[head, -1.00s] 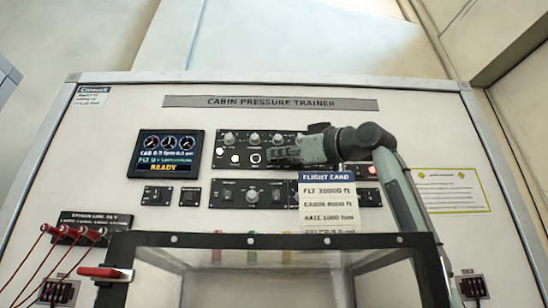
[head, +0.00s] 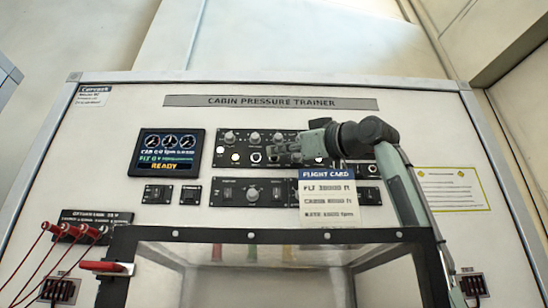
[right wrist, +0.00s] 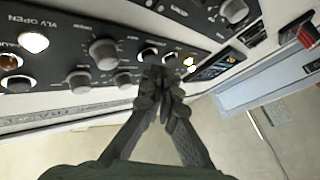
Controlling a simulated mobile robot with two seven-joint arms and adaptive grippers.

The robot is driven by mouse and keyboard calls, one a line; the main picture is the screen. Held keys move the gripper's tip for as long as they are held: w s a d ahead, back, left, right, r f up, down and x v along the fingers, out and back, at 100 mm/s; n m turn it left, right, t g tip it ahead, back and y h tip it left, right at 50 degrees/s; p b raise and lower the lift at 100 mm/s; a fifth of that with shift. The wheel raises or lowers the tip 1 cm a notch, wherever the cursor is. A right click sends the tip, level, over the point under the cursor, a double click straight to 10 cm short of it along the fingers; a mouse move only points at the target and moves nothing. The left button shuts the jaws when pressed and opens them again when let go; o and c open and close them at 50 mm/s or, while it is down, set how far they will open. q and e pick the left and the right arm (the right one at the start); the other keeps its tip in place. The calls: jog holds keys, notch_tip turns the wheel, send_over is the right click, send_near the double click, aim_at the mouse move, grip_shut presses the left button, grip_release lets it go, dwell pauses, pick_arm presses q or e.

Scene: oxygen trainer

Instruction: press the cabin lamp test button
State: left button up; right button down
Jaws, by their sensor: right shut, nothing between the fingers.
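The upper control panel (head: 227,138) is black, with knobs along its top and small round lamps and buttons below. A dark button with a pale ring (head: 254,157) sits just left of my right gripper (head: 270,153). I cannot read which label marks the lamp test button. My right gripper is shut and empty, its fingertips close to the panel face. In the right wrist view, the closed fingertips (right wrist: 161,74) are at a small round button (right wrist: 148,54), partly hidden; I cannot tell whether they touch. My left gripper is out of view.
A flight card (head: 326,190) hangs below my right arm and covers part of the lower panel (head: 232,205). A display (head: 167,152) is at left. A clear box with a dark frame (head: 270,238) stands in front. Lit lamps (right wrist: 33,42) show in the wrist view.

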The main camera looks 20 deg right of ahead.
jog(key=s, duration=0.2)
jog(key=s+a+b, duration=0.1)
jog(key=s, duration=0.2)
jog(key=shift+a, duration=0.2)
jog(key=shift+w, duration=0.1)
dwell(1.0)
